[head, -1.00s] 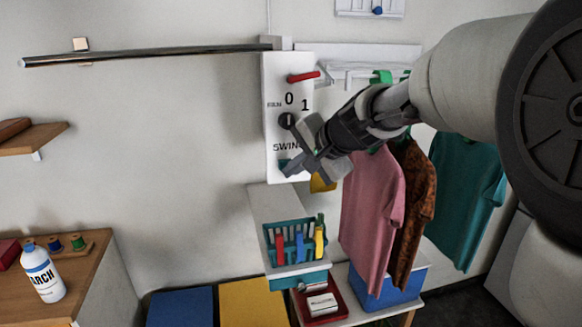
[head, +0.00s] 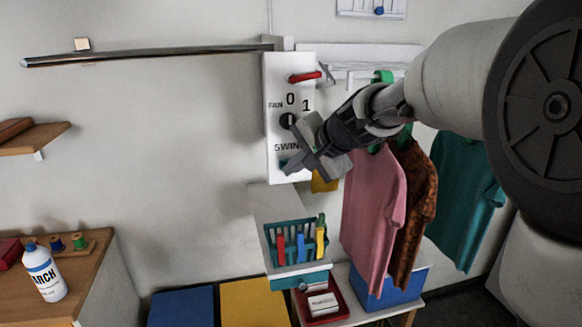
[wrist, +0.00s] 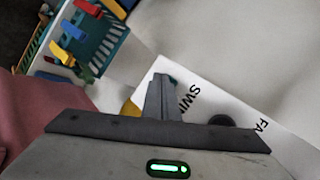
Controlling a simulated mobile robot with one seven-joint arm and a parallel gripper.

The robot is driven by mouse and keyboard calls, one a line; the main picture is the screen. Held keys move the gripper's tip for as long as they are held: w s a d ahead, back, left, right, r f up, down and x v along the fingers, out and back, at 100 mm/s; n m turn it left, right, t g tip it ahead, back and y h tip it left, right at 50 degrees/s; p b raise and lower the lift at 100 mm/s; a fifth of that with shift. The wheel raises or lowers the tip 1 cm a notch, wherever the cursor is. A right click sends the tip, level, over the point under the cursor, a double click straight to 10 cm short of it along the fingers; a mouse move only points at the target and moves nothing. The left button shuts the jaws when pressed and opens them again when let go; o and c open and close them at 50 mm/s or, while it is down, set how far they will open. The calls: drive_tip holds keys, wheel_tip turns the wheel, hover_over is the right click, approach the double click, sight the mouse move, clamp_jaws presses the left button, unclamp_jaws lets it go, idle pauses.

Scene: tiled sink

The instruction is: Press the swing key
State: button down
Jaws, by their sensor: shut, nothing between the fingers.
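The white control panel (head: 276,75) hangs on the wall, with FAN and SWING labels, a red lever and a dark knob.
A rail (head: 150,56) runs along the wall at left. Below the panel, a teal basket (head: 290,268) with coloured pegs stands on a narrow ledge. A pink shirt (head: 373,205) and other clothes hang close at right.

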drive_tip(key=shift+s+d+b, duration=0.3)
drive_tip(key=shift+s+b, duration=0.15)
drive_tip(key=shift+s, duration=0.45)
drive_tip(key=s+d+b, duration=0.1)
drive_tip(key=s+b, duration=0.1)
drive_tip(key=s, duration=0.3)
drive_tip(key=shift+s+d, duration=0.3)
drive_tip(key=shift+s, duration=0.1)
